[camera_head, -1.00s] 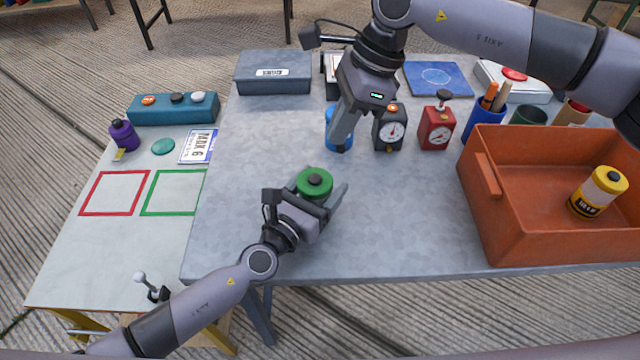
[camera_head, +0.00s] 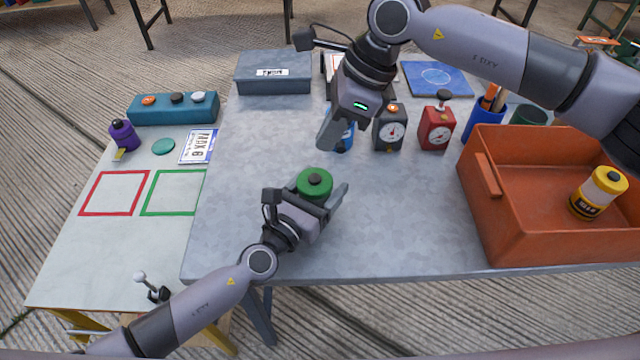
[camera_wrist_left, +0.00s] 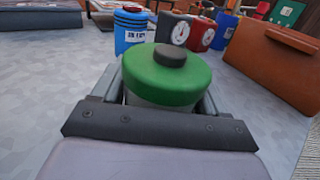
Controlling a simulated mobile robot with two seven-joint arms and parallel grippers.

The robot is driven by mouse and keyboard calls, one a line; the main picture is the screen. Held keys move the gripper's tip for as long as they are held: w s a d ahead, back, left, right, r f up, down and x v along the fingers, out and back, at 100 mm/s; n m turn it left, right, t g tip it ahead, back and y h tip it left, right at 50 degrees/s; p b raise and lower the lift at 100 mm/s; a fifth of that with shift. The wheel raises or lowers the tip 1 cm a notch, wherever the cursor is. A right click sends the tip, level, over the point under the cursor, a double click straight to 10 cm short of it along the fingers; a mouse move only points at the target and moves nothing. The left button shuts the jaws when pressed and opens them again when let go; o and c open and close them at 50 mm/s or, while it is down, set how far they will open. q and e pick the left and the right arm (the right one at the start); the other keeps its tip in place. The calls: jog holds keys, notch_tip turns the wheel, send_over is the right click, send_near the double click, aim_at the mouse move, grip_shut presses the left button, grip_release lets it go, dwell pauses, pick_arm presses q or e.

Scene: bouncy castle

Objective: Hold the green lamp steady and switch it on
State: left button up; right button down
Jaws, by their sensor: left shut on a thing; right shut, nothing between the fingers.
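The green lamp (camera_head: 313,182) stands upright on the grey table, with a dark button on its green top. It also shows in the left wrist view (camera_wrist_left: 166,78). My left gripper (camera_head: 330,196) is shut on the lamp, one finger on each side. The lamp's lower body is mostly hidden by the gripper. My right gripper (camera_head: 328,140) is shut and empty, above and behind the lamp, apart from it. It partly covers a blue lamp (camera_head: 348,138), which also stands in the left wrist view (camera_wrist_left: 130,30). A yellow lamp (camera_head: 599,192) is in the orange crate.
The orange crate (camera_head: 482,178) stands at the right of the table. A black timer (camera_head: 390,130) and a red timer (camera_head: 436,128) stand behind. A grey box (camera_head: 273,73) is at the back left. The table left of the lamp is clear.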

aim_at(321, 179)
jog(key=shift+a+f+m+t+y, duration=0.25)
jog(key=shift+f+m+t+y, duration=0.65)
jog(key=shift+m, duration=1.35)
jog(key=shift+a+f+m+t+y, duration=0.2)
jog(key=shift+f+m+t+y, duration=0.2)
jog(key=shift+f+m, duration=1.35)
jog(key=shift+a+f+m+t+y, duration=0.25)
jog(key=shift+f+m+t+y, duration=0.4)
jog(key=shift+m, duration=2.05)
